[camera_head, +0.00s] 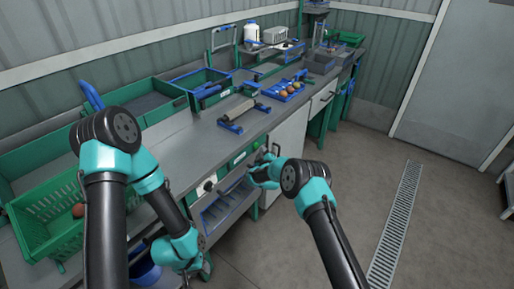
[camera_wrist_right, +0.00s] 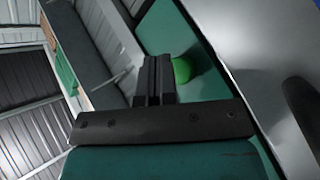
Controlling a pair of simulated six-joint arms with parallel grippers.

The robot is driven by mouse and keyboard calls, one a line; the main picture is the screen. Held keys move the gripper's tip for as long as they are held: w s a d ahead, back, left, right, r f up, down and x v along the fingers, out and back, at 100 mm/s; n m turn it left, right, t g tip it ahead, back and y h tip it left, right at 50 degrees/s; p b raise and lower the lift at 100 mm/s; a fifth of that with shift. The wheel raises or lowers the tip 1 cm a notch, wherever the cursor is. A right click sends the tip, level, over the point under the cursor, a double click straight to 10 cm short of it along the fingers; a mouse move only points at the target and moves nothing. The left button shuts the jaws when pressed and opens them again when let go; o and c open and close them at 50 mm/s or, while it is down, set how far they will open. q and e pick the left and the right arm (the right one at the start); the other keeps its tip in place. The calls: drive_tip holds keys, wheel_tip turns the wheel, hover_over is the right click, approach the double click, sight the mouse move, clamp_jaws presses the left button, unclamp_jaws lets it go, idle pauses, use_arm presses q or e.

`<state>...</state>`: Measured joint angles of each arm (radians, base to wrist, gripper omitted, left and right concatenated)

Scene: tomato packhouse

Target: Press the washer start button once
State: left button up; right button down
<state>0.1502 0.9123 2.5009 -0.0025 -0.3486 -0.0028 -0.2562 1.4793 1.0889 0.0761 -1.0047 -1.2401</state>
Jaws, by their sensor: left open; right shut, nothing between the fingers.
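The green start button (camera_wrist_right: 181,70) is a round knob on a green panel (camera_wrist_right: 215,85) in the right wrist view, just right of my right fingertips and partly hidden behind them. My right gripper (camera_wrist_right: 154,65) is shut and empty, close to the panel; I cannot tell whether it touches the button. In the head view my right gripper (camera_head: 273,151) is at the front of the bench, beside the green panel strip (camera_head: 240,158). My left gripper (camera_head: 204,264) hangs low in front of the bench, open and away from the panel.
The grey bench (camera_head: 190,145) carries a roller stand (camera_head: 244,112) and a blue tray (camera_head: 283,91) of tomatoes. A green crate (camera_head: 45,215) stands at the left. A dark knob (camera_head: 209,185) is on the bench front.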

drive_tip(key=shift+a, duration=0.1)
drive_tip(key=shift+w+a, duration=0.25)
idle(0.3)
drive_tip(key=shift+w+a, duration=0.25)
drive_tip(key=shift+a, duration=0.15)
idle(1.1)
drive_tip(key=shift+d, duration=0.1)
drive_tip(key=shift+s+d, duration=0.5)
drive_tip(key=shift+d, duration=0.15)
drive_tip(key=shift+s+d, duration=0.7)
drive_tip(key=shift+d, duration=0.35)
drive_tip(key=shift+s+d, duration=0.7)
drive_tip(key=shift+d, duration=0.35)
